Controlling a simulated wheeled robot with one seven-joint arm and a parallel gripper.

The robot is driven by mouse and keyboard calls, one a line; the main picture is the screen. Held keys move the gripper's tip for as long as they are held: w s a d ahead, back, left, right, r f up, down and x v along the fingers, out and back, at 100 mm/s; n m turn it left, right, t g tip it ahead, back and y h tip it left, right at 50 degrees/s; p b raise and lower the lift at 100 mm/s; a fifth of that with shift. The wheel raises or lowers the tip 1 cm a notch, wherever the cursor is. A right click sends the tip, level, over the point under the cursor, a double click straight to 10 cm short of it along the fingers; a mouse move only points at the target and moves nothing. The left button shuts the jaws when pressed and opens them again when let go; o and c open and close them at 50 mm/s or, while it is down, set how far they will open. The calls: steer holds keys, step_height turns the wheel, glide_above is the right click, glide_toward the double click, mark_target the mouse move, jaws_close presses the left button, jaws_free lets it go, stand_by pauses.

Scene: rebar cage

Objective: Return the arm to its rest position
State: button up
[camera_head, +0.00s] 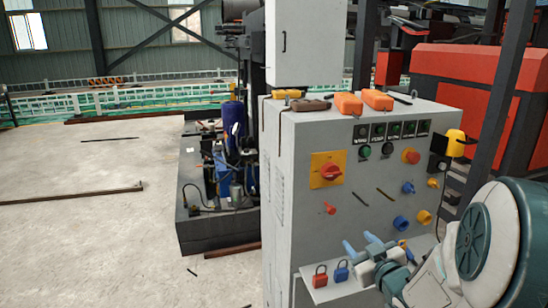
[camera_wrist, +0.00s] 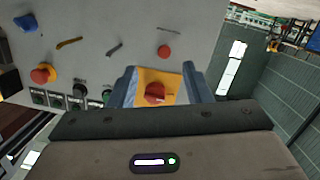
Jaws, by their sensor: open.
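My arm reaches in from the lower right in the head view. My gripper (camera_head: 360,243) is in front of the lower face of a grey control cabinet (camera_head: 306,225). Its two blue fingers stand apart with nothing between them. In the wrist view my gripper (camera_wrist: 157,78) shows both fingers spread. Between them, beyond the tips, is a yellow plate with a red rotary switch (camera_wrist: 155,92). The same switch (camera_head: 331,173) is on the cabinet's upper left in the head view. The wrist picture appears upside down.
A small ledge (camera_head: 318,295) below my gripper holds a red padlock (camera_head: 320,277) and a blue padlock (camera_head: 341,271). Orange boxes (camera_head: 348,105) lie on the cabinet top. A dark machine base (camera_head: 215,230) stands left. Open concrete floor (camera_head: 85,240) lies farther left.

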steer(key=s+a+r+m+g+h+p, duration=0.1)
steer(key=s+a+g+p, duration=0.1)
steer(key=s, duration=0.5)
steer(key=s+a+r+m+g+p, duration=0.2)
steer(key=s+a+g, duration=0.2)
steer(key=s+g, duration=0.3)
steer(key=s+a+r+m+g+h+p, duration=0.1)
steer(key=s+a+r+m+g+p, duration=0.1)
steer(key=s, duration=0.5)
steer(key=a+g, duration=0.1)
steer(key=g, duration=0.1)
steer(key=shift+s+a+g+h, duration=0.15)
steer(key=shift+s+g+h, duration=0.1)
steer(key=shift+g+h, duration=0.05)
